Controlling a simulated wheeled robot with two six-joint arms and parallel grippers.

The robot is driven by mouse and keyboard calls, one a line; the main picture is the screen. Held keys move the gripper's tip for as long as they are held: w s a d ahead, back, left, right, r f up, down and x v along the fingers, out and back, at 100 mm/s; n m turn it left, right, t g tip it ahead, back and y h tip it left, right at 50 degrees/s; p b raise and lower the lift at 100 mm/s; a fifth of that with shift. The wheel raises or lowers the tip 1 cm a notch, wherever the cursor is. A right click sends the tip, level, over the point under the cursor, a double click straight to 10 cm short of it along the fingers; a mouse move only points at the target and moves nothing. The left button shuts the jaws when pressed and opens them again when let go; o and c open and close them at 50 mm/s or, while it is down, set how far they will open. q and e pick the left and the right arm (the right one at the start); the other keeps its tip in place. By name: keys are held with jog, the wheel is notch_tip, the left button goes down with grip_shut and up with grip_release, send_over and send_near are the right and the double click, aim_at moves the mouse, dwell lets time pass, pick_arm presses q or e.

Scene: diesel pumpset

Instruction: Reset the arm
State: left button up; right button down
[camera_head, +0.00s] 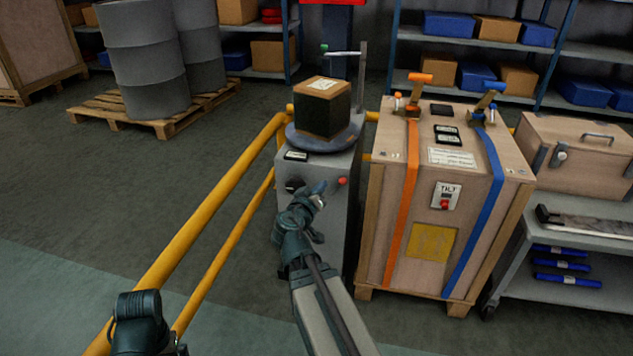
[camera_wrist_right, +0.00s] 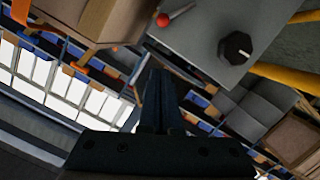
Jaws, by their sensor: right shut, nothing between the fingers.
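My right arm (camera_head: 325,300) reaches up from the bottom of the head view. Its gripper (camera_head: 318,191) is shut and empty, in front of the grey cabinet (camera_head: 335,225). The gripper appears just left of and below a red knob (camera_head: 343,181) there. In the right wrist view the shut fingers (camera_wrist_right: 157,95) point toward the scene with nothing between them. The cabinet's red knob (camera_wrist_right: 163,20) and black dial (camera_wrist_right: 236,47) show beyond them. A dark part of my left arm (camera_head: 140,320) shows at the bottom left; its gripper is out of view.
A black-sided box (camera_head: 323,110) sits on the cabinet's round turntable (camera_head: 305,143). A yellow rail (camera_head: 215,210) runs along the left. A strapped wooden crate (camera_head: 400,190) stands close on the right, with a grey cart (camera_head: 515,270) beyond. Open floor (camera_head: 90,190) lies left.

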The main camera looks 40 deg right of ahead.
pick_arm(q)
jog(key=shift+a+r, duration=0.1)
jog(key=shift+a, duration=0.2)
pick_arm(e)
jog(key=shift+s+a+r, duration=0.1)
jog(key=shift+s+a, duration=0.2)
jog(key=shift+a, duration=0.05)
jog(key=s+a+f+n+g+y, duration=0.1)
jog(key=a+f+g+y, duration=0.2)
jog(key=a, duration=0.5)
jog(key=s+a+f+n+y+p, duration=0.1)
jog(key=s+a+f+n+y, duration=0.1)
jog(key=a+f, duration=0.4)
jog(key=s+a+f+n+g+y, duration=0.1)
jog(key=a+f+g+y, duration=0.2)
jog(key=a, duration=0.6)
jog(key=s+a+f+n+g+y+p, duration=0.1)
jog(key=s+a+n+g+y, duration=0.15)
jog(key=s+a, duration=0.4)
jog(key=s+a+f+n+g+y+p, duration=0.1)
jog(key=s+a+f+n+y, duration=0.2)
jog(key=a, duration=0.7)
pick_arm(q)
notch_tip(320, 180, up, 40)
jog(key=p, duration=3.7)
pick_arm(e)
notch_tip(320, 180, up, 38)
jog(key=h, duration=0.1)
jog(key=shift+s+d, duration=0.25)
jog(key=shift+s, duration=0.15)
